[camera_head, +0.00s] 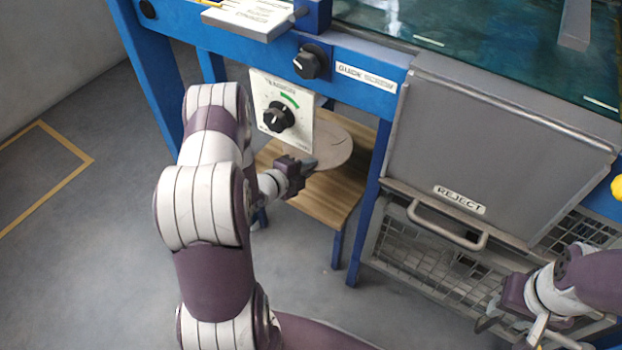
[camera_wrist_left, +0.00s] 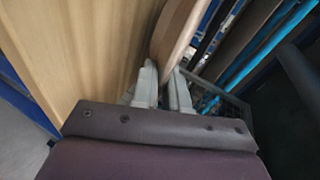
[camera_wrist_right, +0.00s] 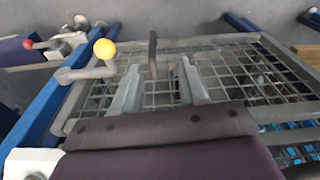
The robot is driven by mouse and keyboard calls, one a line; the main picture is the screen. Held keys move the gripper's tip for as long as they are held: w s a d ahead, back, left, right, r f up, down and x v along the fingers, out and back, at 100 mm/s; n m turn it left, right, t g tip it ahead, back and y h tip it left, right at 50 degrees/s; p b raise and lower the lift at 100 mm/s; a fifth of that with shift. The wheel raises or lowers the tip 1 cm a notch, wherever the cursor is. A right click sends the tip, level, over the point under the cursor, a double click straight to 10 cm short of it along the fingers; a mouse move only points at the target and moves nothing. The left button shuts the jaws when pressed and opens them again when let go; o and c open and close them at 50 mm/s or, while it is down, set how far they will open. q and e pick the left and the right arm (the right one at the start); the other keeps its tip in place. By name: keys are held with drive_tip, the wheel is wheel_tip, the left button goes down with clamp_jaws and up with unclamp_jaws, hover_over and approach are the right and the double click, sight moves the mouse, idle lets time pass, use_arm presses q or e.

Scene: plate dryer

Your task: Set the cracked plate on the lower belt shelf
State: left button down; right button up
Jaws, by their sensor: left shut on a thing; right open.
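The plate (camera_head: 329,148) is a round, pale brown disc under the blue machine frame. My left gripper (camera_head: 308,165) is shut on its near left edge; in the left wrist view the fingers (camera_wrist_left: 162,88) pinch the plate's rim (camera_wrist_left: 175,35). The lower shelf (camera_head: 325,189) is a wooden board just beneath the plate, and its wood grain (camera_wrist_left: 75,50) fills the left of the left wrist view. I cannot tell whether the plate touches the shelf. No crack is clear at this size. My right gripper (camera_wrist_right: 158,85) is open and empty above the wire basket.
A grey panel labelled REJECT (camera_head: 495,150) with a bar handle (camera_head: 447,225) stands right of the shelf, above a wire mesh basket (camera_head: 430,262). A dial plate (camera_head: 282,112) hangs above the shelf. A yellow knob (camera_wrist_right: 104,49) is near my right gripper.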

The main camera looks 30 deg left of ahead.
sight(309, 182)
use_arm(q)
drive_tip(key=shift+w+d, duration=0.1)
drive_tip(key=shift+w, duration=0.45)
wheel_tip(309, 182, down, 4)
drive_tip(key=b, duration=0.3)
drive_tip(key=shift+r, duration=0.35)
drive_tip(key=c, duration=1.6)
unclamp_jaws()
drive_tip(key=shift+f, duration=0.2)
drive_tip(key=shift+o, duration=0.9)
drive_tip(key=shift+r, duration=0.15)
drive_tip(key=shift+s+r+p, duration=0.2)
drive_tip(key=shift+s+p, duration=0.05)
drive_tip(key=shift+p, duration=0.1)
drive_tip(key=p+v, duration=0.4)
drive_tip(key=v, duration=0.7)
drive_tip(key=shift+s+p, duration=0.25)
drive_tip(key=shift+p, duration=0.15)
